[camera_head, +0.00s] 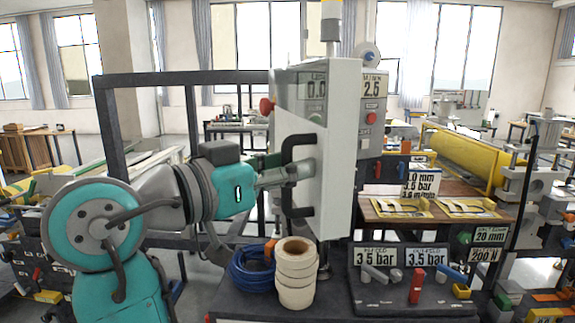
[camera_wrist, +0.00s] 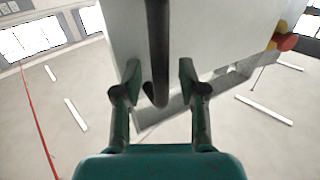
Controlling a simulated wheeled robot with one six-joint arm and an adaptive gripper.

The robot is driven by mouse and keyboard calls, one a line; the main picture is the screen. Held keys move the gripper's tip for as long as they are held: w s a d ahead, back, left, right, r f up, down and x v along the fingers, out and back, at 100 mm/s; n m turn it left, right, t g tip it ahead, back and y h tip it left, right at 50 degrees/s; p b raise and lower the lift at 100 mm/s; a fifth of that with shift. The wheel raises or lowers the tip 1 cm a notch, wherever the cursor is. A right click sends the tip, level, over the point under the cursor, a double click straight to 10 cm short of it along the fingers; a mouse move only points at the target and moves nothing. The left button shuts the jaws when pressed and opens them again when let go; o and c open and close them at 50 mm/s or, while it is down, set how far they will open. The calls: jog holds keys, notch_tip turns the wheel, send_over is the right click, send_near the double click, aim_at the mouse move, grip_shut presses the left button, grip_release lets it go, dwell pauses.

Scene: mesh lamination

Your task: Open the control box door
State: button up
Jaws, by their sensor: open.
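The control box (camera_head: 318,95) is a pale grey cabinet with displays on its front. Its white door panel (camera_head: 333,165) carries a long black bar handle (camera_head: 297,210). I cannot tell for sure whether the door stands ajar. My gripper (camera_head: 296,172) is at the handle's middle, coming from the left. In the wrist view my gripper (camera_wrist: 160,80) is open, with one finger on each side of the black handle (camera_wrist: 157,45). Gaps show between the fingers and the bar. The white panel (camera_wrist: 205,40) lies behind them.
A red knob (camera_head: 267,106) sticks out at the box's left; it also shows in the wrist view (camera_wrist: 287,42). Below stand a stack of cream rolls (camera_head: 295,290), a blue coil (camera_head: 250,272) and a dark bench (camera_head: 235,302). A dark frame (camera_head: 105,130) stands behind my arm.

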jog(key=v, duration=1.1)
jog(key=shift+s+a, duration=0.25)
